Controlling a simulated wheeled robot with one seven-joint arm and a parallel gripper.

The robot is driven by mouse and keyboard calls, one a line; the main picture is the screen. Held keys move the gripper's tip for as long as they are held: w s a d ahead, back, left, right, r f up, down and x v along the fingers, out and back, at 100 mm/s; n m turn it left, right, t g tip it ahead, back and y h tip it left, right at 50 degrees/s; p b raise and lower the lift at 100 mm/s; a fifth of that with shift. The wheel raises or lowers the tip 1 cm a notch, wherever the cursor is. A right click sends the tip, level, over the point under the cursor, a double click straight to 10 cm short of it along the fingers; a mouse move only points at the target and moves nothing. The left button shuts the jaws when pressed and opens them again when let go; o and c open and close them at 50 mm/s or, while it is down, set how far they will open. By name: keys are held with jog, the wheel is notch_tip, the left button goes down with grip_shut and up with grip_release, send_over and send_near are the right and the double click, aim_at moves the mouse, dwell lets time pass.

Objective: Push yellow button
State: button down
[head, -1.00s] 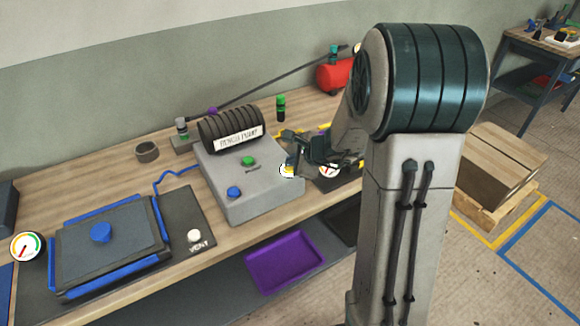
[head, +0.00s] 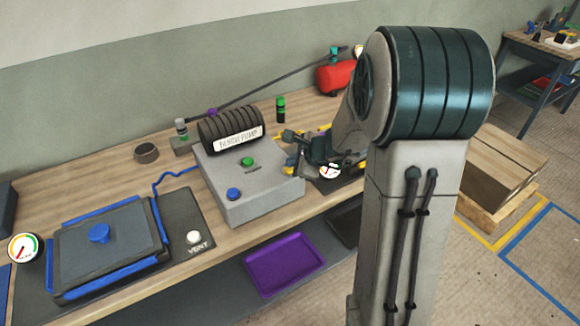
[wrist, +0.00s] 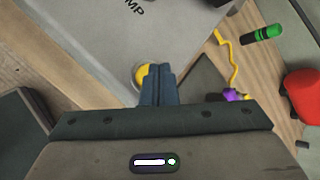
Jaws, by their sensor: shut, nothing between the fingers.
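The yellow button (wrist: 139,74) has a pale ring around it and shows in the wrist view, just left of my fingertips. It sits near the corner of the grey bench pump box (wrist: 120,40). My gripper (wrist: 159,68) is shut and empty. Its fingers overlap the button's right side and hide part of it; I cannot tell if they touch it. In the head view, the dark wrist and gripper are at the right end of the pump box (head: 250,205), and the button is not clearly visible there.
The box carries a green button (head: 247,161) and a blue button (head: 233,194). A white vent button (head: 194,237) is farther left. A yellow hose (wrist: 232,62), green bottle (wrist: 262,34) and red tank (wrist: 304,95) lie to the right in the wrist view.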

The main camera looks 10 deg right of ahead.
jog(key=shift+r, duration=0.1)
jog(key=shift+r+p, duration=2.25)
jog(key=shift+r, duration=0.65)
jog(key=shift+r, duration=0.1)
